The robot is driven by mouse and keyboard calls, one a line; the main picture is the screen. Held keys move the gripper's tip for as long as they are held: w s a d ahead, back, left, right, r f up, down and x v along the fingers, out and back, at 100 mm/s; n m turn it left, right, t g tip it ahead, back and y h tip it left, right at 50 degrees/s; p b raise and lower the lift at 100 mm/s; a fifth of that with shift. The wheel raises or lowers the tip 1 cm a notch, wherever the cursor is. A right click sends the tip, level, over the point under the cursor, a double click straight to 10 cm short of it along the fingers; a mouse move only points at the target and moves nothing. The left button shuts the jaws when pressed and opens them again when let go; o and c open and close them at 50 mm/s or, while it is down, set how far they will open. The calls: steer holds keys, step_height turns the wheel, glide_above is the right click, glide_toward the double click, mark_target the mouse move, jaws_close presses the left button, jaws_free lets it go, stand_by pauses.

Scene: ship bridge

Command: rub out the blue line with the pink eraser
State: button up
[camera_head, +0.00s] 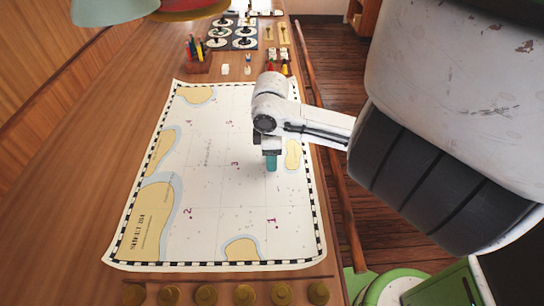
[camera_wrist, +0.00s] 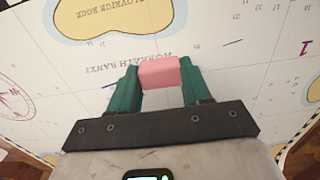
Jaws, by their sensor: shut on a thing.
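My gripper (camera_head: 271,163), with green fingers, is over the right middle part of the white sea chart (camera_head: 215,215). In the wrist view my gripper (camera_wrist: 160,84) is shut on the pink eraser (camera_wrist: 160,72), a small block between its fingertips. Short dark blue strokes, perhaps parts of the blue line (camera_wrist: 108,86), show on the chart to the left of the eraser and farther off to its upper right. The eraser and fingers hide the chart between them. I cannot tell whether the eraser touches the chart. The line is too faint to make out in the head view.
The chart lies flat on a long wooden table (camera_head: 130,110). Behind it stand a pen holder (camera_head: 198,55) and a dark board with white discs (camera_head: 230,34). Brass knobs (camera_head: 206,294) line the front edge. A wooden rail (camera_head: 340,205) runs along the right side.

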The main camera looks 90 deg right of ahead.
steer(key=shift+w+d, duration=0.25)
steer(key=shift+d, duration=0.65)
steer(key=shift+d, duration=0.15)
steer(key=shift+w+d, duration=0.3)
steer(key=shift+d, duration=0.65)
steer(key=shift+d, duration=0.1)
steer(key=shift+w+d, duration=0.2)
steer(key=shift+d, duration=0.35)
steer(key=shift+w+d, duration=0.15)
steer(key=shift+d, duration=0.35)
steer(key=shift+w+d, duration=0.15)
steer(key=shift+d, duration=0.4)
steer(key=shift+w+d, duration=0.15)
steer(key=shift+d, duration=0.4)
steer(key=shift+a, duration=0.1)
